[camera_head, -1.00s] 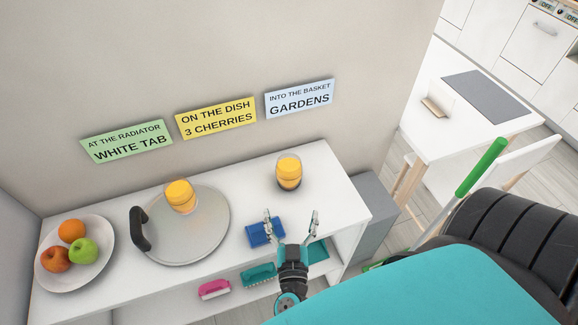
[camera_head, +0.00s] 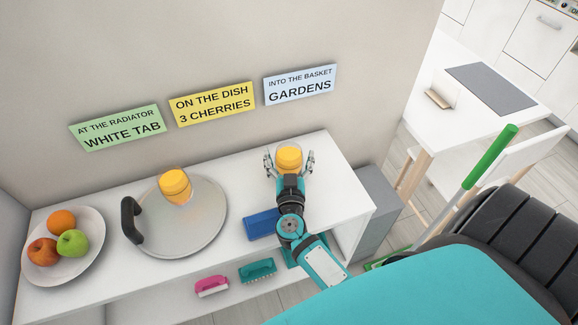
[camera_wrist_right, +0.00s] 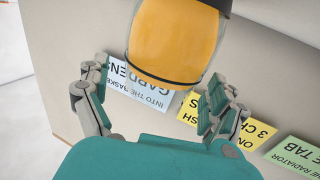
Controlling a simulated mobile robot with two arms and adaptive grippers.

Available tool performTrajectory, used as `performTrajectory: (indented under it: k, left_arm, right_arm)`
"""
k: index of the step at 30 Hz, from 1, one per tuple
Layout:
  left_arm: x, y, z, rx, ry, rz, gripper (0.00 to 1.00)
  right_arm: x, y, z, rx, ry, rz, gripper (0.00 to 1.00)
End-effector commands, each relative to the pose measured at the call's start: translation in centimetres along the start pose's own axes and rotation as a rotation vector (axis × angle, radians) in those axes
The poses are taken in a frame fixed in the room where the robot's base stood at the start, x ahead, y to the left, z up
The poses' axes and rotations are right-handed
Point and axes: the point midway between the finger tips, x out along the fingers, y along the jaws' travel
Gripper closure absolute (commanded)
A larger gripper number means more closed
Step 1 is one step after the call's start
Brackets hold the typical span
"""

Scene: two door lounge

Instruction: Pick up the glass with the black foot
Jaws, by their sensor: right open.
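The glass with the black foot (camera_head: 289,154) holds a yellow-orange drink and stands upright at the right end of the white shelf unit (camera_head: 338,195). In the head view its foot is hidden behind my right gripper (camera_head: 289,162). The wrist view shows the glass (camera_wrist_right: 175,42) between the spread fingers, with a dark edge at the top of the picture. My right gripper is open, one finger on each side of the glass; I cannot tell whether they touch it. A similar glass (camera_head: 174,184) stands on a round grey tray (camera_head: 205,225). My left gripper is out of view.
A blue block (camera_head: 262,224) lies beside my right forearm. A fruit plate (camera_head: 85,265) is at the left. Pink (camera_head: 211,286) and teal (camera_head: 257,270) brushes lie on the lower level. The wall with signs (camera_head: 212,104) rises close behind.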

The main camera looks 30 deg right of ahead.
Motion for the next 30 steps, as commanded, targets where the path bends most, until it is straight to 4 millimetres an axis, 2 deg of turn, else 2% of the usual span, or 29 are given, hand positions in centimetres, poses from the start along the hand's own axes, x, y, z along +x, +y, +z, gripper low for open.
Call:
performTrajectory:
  k: [3, 11, 26, 30]
  left_arm:
    - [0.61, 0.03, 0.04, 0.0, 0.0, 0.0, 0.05]
    - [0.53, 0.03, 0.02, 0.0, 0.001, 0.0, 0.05]
    - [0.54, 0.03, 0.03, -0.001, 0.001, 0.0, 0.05]
    - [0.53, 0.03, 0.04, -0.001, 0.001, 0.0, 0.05]
  right_arm:
    - [1.23, 0.01, 0.1, 0.0, 0.001, 0.001, 0.06]
    - [1.44, 0.02, 0.01, -0.001, -0.001, 0.0, 0.06]
    - [1.4, 0.02, 0.03, -0.001, -0.002, 0.0, 0.71]
    - [1.41, 0.01, -0.03, -0.001, 0.0, 0.0, 0.72]
